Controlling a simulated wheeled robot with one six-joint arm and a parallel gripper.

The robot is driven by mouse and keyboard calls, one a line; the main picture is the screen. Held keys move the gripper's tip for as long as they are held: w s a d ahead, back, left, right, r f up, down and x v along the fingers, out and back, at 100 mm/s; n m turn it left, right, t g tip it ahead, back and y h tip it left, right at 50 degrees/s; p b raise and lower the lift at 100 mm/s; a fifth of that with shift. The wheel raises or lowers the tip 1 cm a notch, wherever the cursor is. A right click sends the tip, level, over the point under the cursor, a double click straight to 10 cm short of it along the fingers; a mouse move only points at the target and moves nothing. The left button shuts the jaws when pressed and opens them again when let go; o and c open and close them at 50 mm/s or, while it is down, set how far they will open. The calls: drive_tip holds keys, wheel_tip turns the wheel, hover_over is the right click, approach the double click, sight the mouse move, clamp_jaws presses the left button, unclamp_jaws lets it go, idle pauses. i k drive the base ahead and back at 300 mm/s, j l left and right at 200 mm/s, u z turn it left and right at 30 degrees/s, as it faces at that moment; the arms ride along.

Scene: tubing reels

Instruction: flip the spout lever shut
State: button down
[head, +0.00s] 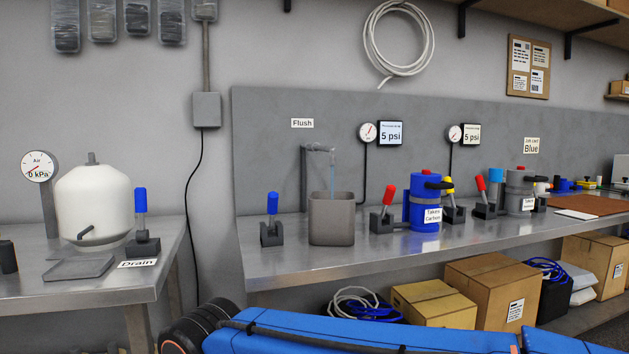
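A grey spout (318,149) stands under the "Flush" sign, and a thin pale blue stream runs from it into a grey square cup (332,220). A blue-handled lever (272,205) on a dark base stands on the steel bench to the left of the cup. Its handle looks about upright. A second blue-handled lever (141,202) stands by the "Drain" label on the left bench. My blue arm crosses the bottom of the view. My gripper is not visible.
Right of the cup stand red-handled levers (387,200), a blue canister (425,204) and a grey canister (519,191). A white tank (93,202) and a grey tray (78,267) are on the left bench. The bench front before the blue lever is clear.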

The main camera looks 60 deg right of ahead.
sight(273, 197)
drive_tip(key=z, duration=1.65)
